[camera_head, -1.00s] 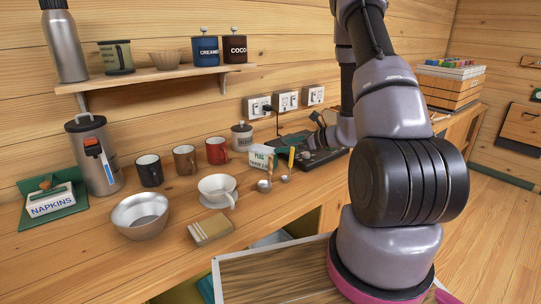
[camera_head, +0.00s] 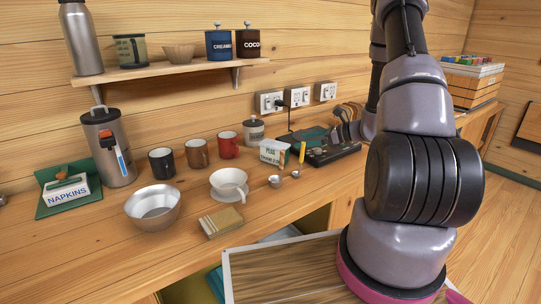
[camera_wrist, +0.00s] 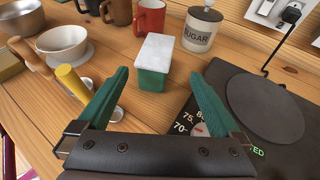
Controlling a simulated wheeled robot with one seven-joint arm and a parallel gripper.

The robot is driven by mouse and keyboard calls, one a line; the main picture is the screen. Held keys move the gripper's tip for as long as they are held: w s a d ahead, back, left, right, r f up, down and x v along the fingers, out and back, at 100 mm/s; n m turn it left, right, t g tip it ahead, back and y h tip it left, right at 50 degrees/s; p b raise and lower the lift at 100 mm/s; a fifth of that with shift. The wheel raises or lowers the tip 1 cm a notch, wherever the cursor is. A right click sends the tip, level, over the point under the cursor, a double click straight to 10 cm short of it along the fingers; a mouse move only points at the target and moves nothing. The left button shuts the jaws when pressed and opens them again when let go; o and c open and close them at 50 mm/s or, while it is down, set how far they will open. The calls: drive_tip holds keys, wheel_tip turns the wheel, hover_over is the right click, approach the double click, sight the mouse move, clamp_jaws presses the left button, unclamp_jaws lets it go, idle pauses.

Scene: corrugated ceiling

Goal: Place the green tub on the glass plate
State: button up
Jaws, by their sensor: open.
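The green tub (camera_wrist: 152,80) has a white lid and stands upright on the wooden counter in the wrist view. In the head view the tub (camera_head: 273,152) shows a PEAS label. My gripper (camera_wrist: 158,74) is open, its teal fingers pointing toward the tub, one to each side of its line. The tub appears just beyond the fingertips, with nothing held. A dark round plate (camera_wrist: 265,105), which looks like the glass plate, lies on a black device with a display to the right of the gripper. In the head view my arm partly hides this device.
A sugar canister (camera_wrist: 202,30) stands behind the tub, a red mug (camera_wrist: 150,17) behind left. A yellow-handled tool (camera_wrist: 72,84) lies left of the gripper. Wall sockets (camera_head: 298,96) carry a plugged cord.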

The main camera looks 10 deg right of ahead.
sight(276, 146)
drive_tip(key=shift+n, duration=0.3)
drive_tip(key=x, duration=1)
drive_tip(key=shift+s+a+f, duration=0.1)
drive_tip(key=shift+a+f, duration=0.05)
drive_tip(key=shift+a, duration=0.2)
clamp_jaws()
drive_tip(key=d+r+m+t+h, duration=0.1)
drive_tip(key=r+m+t+h, duration=0.1)
drive_tip(key=r, duration=0.6)
drive_tip(key=d+r+m+t+h, duration=0.2)
drive_tip(key=r+m+h, duration=0.3)
drive_tip(key=r, duration=0.3)
drive_tip(key=shift+s+d+m+t, duration=0.25)
drive_tip(key=shift+s+m+t, duration=0.15)
drive_tip(key=shift+s+t, duration=0.15)
